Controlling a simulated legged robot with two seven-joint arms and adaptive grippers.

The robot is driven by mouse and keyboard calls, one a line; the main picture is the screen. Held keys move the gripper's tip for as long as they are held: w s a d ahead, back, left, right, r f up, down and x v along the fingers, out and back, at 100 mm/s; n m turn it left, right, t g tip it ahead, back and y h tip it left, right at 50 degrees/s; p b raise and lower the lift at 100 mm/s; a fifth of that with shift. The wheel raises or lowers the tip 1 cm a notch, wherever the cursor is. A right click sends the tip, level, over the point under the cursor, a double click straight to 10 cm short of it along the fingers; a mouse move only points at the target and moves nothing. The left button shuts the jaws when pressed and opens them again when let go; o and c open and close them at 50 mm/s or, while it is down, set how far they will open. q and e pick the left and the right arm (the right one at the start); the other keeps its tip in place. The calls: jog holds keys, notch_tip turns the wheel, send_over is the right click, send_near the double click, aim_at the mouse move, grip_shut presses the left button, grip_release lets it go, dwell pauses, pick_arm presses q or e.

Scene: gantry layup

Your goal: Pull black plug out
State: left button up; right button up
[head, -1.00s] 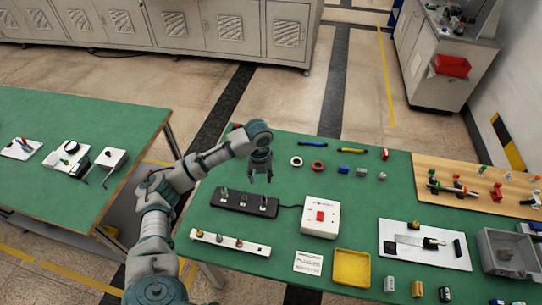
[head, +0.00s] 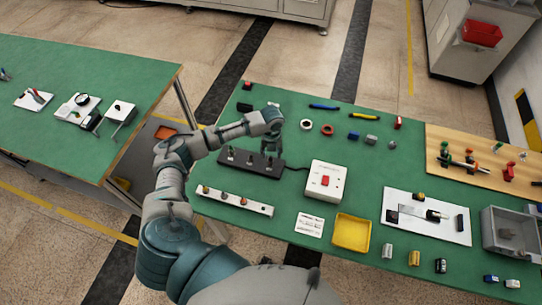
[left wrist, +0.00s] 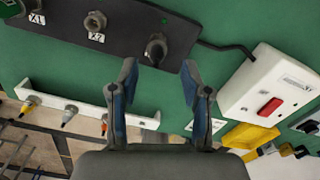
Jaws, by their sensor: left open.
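A black socket strip (head: 240,156) lies on the green table, with several fittings along it. In the left wrist view the strip (left wrist: 125,38) carries labels X1 and X2, and a black plug (left wrist: 155,48) stands at its right end. My left gripper (left wrist: 158,74) is open and empty. Its two fingertips are apart, one on each side of the black plug's line, and I see no contact. In the head view my left gripper (head: 271,143) is over the right end of the strip and partly hides it. My right gripper is not in view.
A white box with a red button (head: 326,181) stands right of the strip, joined by a black cable. A white rail with coloured plugs (head: 235,200) lies in front. A yellow tray (head: 352,233) and a white board (head: 425,217) are further right.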

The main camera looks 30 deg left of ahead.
aim_at(271, 157)
pick_arm(q)
notch_tip(271, 157, down, 3)
jog(key=shift+r, duration=0.15)
jog(key=shift+a+f, duration=0.25)
jog(key=shift+a, duration=0.2)
jog(key=shift+d, duration=0.1)
grip_shut()
jog(key=shift+d+r, duration=0.1)
jog(key=shift+d, duration=0.1)
